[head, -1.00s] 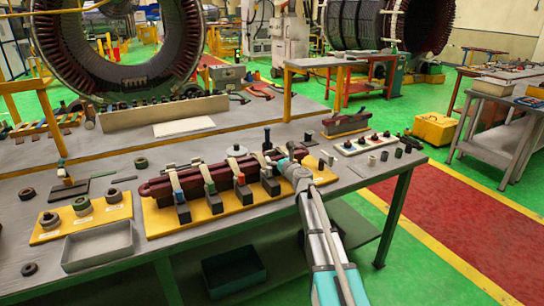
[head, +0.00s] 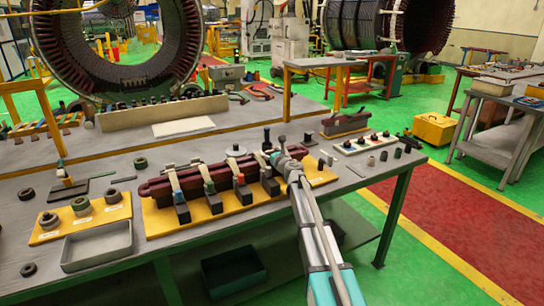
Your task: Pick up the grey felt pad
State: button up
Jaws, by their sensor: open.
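My arm reaches in from the lower right, and my gripper (head: 278,156) is over the right end of the yellow fixture board, beside the dark red coil bar (head: 215,177). Its fingers are small and partly hidden by the arm, and I see nothing held in them. I cannot pick out the grey felt pad for certain. A small grey piece (head: 398,153) lies near the right edge of the bench, and a thin dark grey strip (head: 102,175) lies on the left part. Either may be it.
The yellow board (head: 160,222) carries several black clamps. A grey tray (head: 97,246) and a yellow board with rings (head: 110,212) are at left. A white block (head: 350,148) with knobs and a dark red block (head: 345,123) are at right.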

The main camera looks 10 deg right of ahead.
jog(key=c, duration=0.9)
jog(key=shift+o, duration=0.2)
jog(key=shift+r, duration=0.15)
notch_tip(320, 180, up, 2)
jog(key=p, duration=0.2)
jog(key=shift+r+p, duration=0.15)
jog(key=shift+p, duration=0.15)
jog(key=s+r+p, duration=1)
jog(key=s, duration=0.4)
jog(key=shift+r, duration=0.2)
